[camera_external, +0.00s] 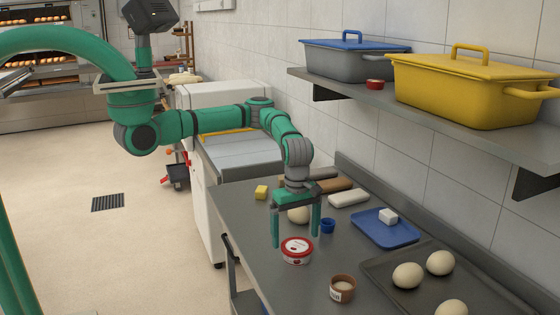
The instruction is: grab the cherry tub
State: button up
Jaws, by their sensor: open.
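A small round tub with a red and white lid (297,247), which looks like the cherry tub, stands upright on the grey worktop (235,222). My gripper (296,240) points down with its two green fingers apart and nothing held between them. In the picture the fingers come down to either side of the tub's lid. I cannot tell from this one view whether the fingertips are level with the tub, above it or behind it.
Near the tub are a brown cup (342,290), a small blue cup (328,226) and a dough ball (298,215). A blue tray (372,236) and a dark baking tray (385,293) with dough balls lie to the right. A shelf (440,108) with lidded bins overhangs the back.

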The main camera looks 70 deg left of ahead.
aim_at(297, 245)
jog(key=shift+w+d+f, duration=0.1)
jog(key=shift+f, duration=1.2)
jog(key=shift+w+f, duration=0.1)
jog(key=shift+f, duration=1.2)
jog(key=shift+c, duration=0.5)
jog(key=c, duration=1)
